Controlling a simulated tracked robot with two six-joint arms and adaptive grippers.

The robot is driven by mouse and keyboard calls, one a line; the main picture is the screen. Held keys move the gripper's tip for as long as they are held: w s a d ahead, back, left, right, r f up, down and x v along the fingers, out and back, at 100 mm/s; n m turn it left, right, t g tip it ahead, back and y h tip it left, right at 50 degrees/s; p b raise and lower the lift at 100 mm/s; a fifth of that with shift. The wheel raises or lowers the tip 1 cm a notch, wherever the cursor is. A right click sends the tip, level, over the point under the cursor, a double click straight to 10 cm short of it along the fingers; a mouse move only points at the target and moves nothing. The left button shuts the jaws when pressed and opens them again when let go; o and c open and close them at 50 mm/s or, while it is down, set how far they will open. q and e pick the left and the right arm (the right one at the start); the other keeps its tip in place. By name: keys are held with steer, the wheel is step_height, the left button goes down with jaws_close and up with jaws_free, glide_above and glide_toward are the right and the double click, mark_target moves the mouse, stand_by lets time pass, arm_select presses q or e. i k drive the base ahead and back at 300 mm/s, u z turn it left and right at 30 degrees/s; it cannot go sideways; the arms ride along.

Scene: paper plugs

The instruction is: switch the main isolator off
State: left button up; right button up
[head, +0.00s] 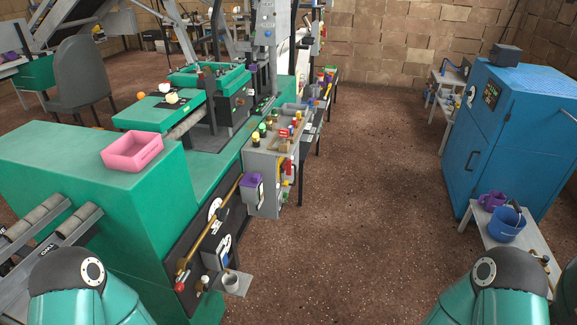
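I cannot tell for certain which part is the main isolator. A grey control box (262,170) stands at the right side of the green machine, in the middle of the head view. Small red and yellow parts (289,166) show on its right-hand face, too small to tell their form or position. Several coloured buttons (268,128) stand on its top. Neither gripper is in view. Only teal and dark links of my two arms show at the bottom left and bottom right, well apart from the control box.
The green machine (60,160) fills the left, with a pink tray (132,150) on top. A brass-coloured bar (208,235) and small grey shelf (232,284) are on its side. A blue cabinet (510,130) and side table (515,258) stand right. The brown floor (370,200) between is clear.

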mark_target(286, 165)
steer(key=z, duration=0.05)
steer(key=k, duration=0.55)
steer(key=z, duration=0.25)
steer(key=i, duration=0.6)
steer(key=z, duration=0.5)
steer(key=i, duration=1.4)
steer(key=u, duration=0.6)
steer(key=i, duration=1.25)
steer(key=u, duration=0.8)
steer(key=k, duration=0.7)
steer(key=u, duration=0.25)
steer(key=i, duration=0.15)
steer(key=z, duration=0.1)
